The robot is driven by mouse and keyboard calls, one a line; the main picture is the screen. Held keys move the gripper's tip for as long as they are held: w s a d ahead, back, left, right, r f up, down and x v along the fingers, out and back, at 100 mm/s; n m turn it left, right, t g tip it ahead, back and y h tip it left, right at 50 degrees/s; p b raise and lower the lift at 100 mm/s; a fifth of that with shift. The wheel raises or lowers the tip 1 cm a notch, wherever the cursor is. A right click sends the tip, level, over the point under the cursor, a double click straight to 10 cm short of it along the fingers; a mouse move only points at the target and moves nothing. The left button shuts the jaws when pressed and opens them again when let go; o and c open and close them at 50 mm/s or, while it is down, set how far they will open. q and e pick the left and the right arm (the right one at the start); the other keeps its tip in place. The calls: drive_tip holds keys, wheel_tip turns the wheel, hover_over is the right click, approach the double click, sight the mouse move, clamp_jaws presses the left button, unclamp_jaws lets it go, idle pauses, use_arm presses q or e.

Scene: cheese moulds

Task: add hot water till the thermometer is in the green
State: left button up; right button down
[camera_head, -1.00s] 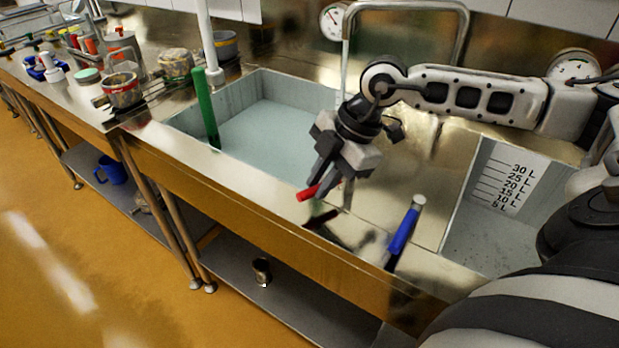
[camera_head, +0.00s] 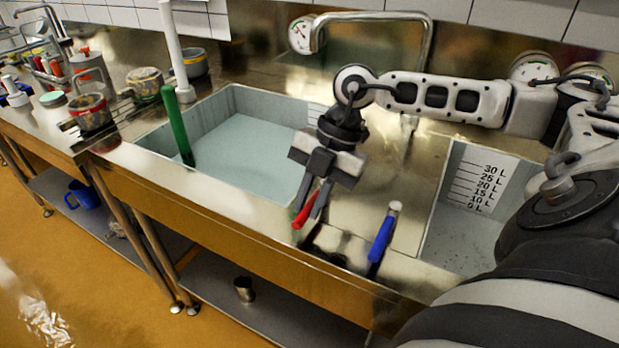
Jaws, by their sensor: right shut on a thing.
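My right gripper (camera_head: 312,213) is shut on the red handle (camera_head: 303,217) at the front rim between the two basins. The blue handle (camera_head: 382,238) stands apart to its right. The left basin (camera_head: 250,150) holds pale, bluish water. My left gripper is not in view.
The right basin (camera_head: 470,235) has a litre scale and shows no clear water. A green rod (camera_head: 178,125) leans in the left basin. More dials (camera_head: 533,66) are at the right. Pots and bottles crowd the left counter. A metal cup (camera_head: 244,289) stands on the lower shelf.

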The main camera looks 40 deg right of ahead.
drive_tip(key=c, duration=1.4)
unclamp_jaws()
drive_tip(key=shift+o, duration=0.2)
drive_tip(key=v, duration=1.6)
drive_tip(key=shift+s, duration=0.1)
